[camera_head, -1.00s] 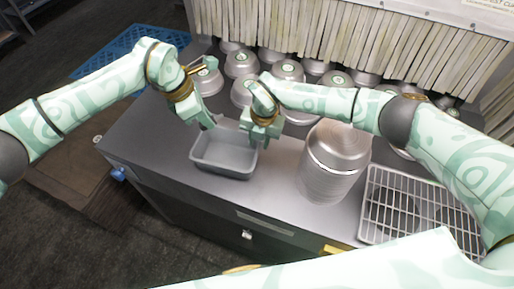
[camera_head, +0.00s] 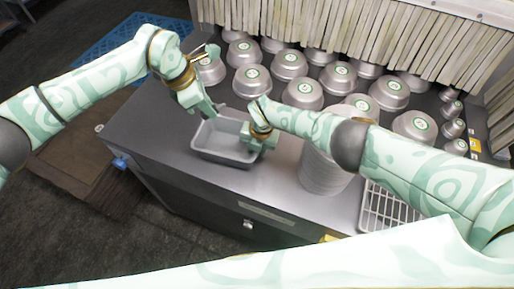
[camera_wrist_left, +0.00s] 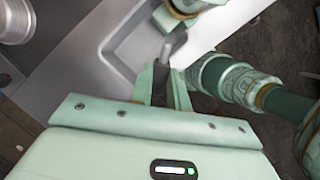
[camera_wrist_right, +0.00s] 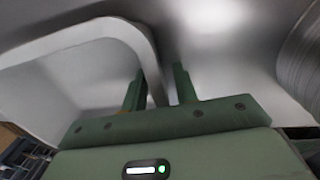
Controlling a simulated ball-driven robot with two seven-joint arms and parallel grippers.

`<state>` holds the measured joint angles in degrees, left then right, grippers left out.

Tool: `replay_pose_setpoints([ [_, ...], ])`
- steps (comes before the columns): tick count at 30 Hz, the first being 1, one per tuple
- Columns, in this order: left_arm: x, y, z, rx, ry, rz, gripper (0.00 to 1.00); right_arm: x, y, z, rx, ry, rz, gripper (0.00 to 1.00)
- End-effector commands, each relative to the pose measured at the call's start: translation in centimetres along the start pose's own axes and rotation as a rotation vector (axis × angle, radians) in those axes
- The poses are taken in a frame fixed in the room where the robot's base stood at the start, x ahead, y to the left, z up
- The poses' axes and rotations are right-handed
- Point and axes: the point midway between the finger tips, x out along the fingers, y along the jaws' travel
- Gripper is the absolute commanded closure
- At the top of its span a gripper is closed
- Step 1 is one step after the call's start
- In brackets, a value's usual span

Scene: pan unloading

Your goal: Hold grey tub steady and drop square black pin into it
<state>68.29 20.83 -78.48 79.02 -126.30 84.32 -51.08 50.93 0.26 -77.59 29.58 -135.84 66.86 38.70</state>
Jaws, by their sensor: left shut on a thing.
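The grey tub (camera_head: 222,159) is an open rectangular container upright on the metal counter; its rim also shows in the left wrist view (camera_wrist_left: 112,45). My left gripper (camera_head: 210,111) is at the tub's far left corner. It is shut on the square black pin (camera_wrist_left: 174,46), a dark bar that sticks out beyond the fingertips toward the tub. My right gripper (camera_head: 246,143) is at the tub's right side. In the right wrist view its fingers (camera_wrist_right: 158,85) are apart, one on each side of the tub's wall (camera_wrist_right: 140,45), with a gap visible.
A tall stack of metal pans (camera_head: 322,172) stands right of the tub, partly behind my right arm. Several metal bowls (camera_head: 290,65) fill the back of the counter. A wire rack (camera_head: 385,208) lies at the right. The counter left of the tub is bare.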

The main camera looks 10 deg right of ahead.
Motion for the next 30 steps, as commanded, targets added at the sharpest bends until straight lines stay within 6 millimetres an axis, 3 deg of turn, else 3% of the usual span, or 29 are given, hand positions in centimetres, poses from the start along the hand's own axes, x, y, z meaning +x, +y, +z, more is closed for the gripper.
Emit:
replay_pose_setpoints([
  [2,0.0,0.0,0.0,0.0,0.0,0.0,1.0,0.0,0.0,0.0,0.0,0.0,0.0,0.77],
  [4,0.0,0.0,0.0,0.0,0.0,0.0,1.0,0.0,0.0,0.0,0.0,0.0,0.0,0.96],
  [5,0.0,0.0,0.0,0.0,0.0,0.0,1.0,0.0,0.0,0.0,0.0,0.0,0.0,1.0],
  [12,-0.2,0.0,0.5,0.008,-0.001,-0.001,1.0,0.0,0.0,0.0,0.0,0.0,0.0,1.0],
  [15,1.4,-0.2,0.6,0.017,0.003,-0.007,1.0,0.0,0.0,0.0,0.0,0.0,0.0,1.0],
  [24,4.8,2.1,0.2,-0.421,0.001,0.158,1.0,0.0,0.0,0.0,0.0,0.0,0.0,1.0],
  [30,5.2,3.2,0.2,-0.672,-0.001,0.25,1.0,0.0,0.0,0.0,0.0,0.0,0.0,1.0],
])
